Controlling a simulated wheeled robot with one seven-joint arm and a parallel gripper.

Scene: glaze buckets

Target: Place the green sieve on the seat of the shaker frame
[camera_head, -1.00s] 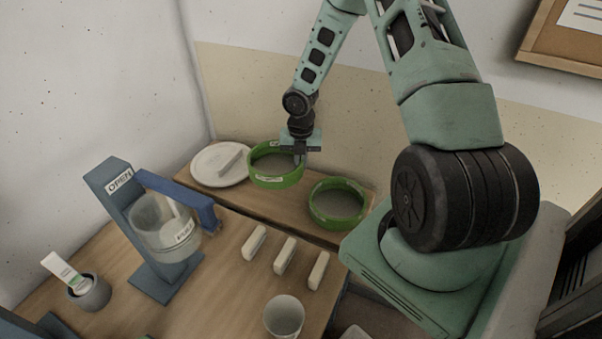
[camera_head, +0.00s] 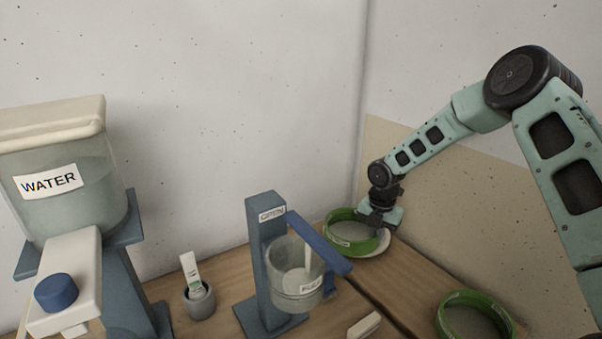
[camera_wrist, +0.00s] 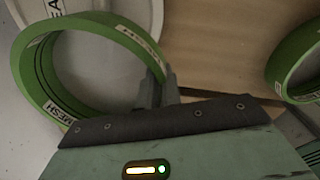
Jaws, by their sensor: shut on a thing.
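A green sieve (camera_head: 350,246) with a grey mesh floor and white labels is held by its rim in my gripper (camera_head: 377,222). In the wrist view the fingers (camera_wrist: 157,88) pinch the right side of the rim, and the sieve (camera_wrist: 27,75) shows to their left, over part of a white round plate. A second green sieve (camera_head: 443,318) stands apart on the wooden surface at lower right; its edge (camera_wrist: 285,72) shows in the wrist view. A blue stand (camera_head: 263,262) holds a clear labelled pot (camera_head: 297,290). I cannot tell whether this stand is the shaker frame.
A white round plate (camera_head: 378,249) lies below the held sieve. A WATER tank (camera_head: 60,205) with a blue knob (camera_head: 56,292) stands at left. A grey cup (camera_head: 199,303) holds a tagged stick. A pale block (camera_head: 364,325) lies in front. Walls close the back.

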